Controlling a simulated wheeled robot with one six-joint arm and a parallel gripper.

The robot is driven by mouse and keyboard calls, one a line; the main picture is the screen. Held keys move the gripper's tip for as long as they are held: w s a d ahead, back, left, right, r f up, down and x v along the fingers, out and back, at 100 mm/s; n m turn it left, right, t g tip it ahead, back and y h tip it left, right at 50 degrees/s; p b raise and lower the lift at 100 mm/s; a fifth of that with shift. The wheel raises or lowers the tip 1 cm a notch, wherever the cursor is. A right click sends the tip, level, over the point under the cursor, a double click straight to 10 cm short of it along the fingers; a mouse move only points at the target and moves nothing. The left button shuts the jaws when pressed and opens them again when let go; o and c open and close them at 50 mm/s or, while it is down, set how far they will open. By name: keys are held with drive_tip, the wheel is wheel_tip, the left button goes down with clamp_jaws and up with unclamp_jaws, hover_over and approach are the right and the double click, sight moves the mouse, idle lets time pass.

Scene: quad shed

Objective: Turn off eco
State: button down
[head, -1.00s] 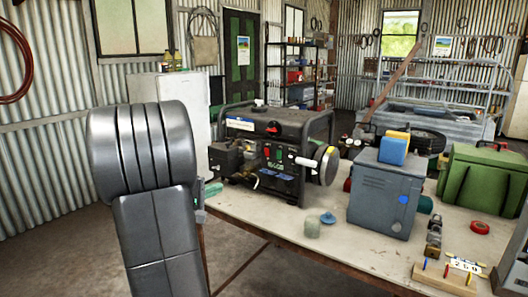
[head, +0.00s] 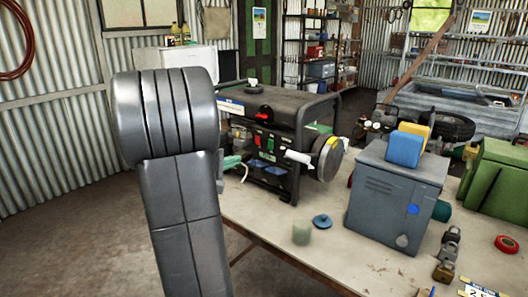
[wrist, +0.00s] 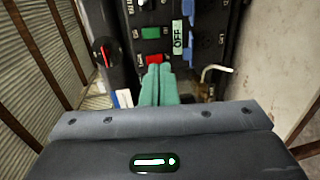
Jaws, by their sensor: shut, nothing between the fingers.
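A black generator (head: 300,112) stands on the workbench with its control panel facing me. A red-marked dial (wrist: 103,52) sits left of the panel. I cannot read which control is eco. My gripper (wrist: 158,68) has teal fingers, shut and empty, pointing at the panel just below the red rocker; contact cannot be told. In the head view my gripper (head: 233,162) is at the panel's left side, partly hidden by my arm.
A grey metal box (head: 385,205) with blue and yellow things on top stands right of the generator. A blue lid (head: 322,221) and a pale jar (head: 302,233) lie in front. A bent pale handle (wrist: 216,70) sticks out right of my fingers.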

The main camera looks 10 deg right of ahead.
sight(269, 149)
drive_tip(key=p+x, duration=0.2)
drive_tip(key=x, duration=1.2)
drive_tip(key=shift+f, duration=0.15)
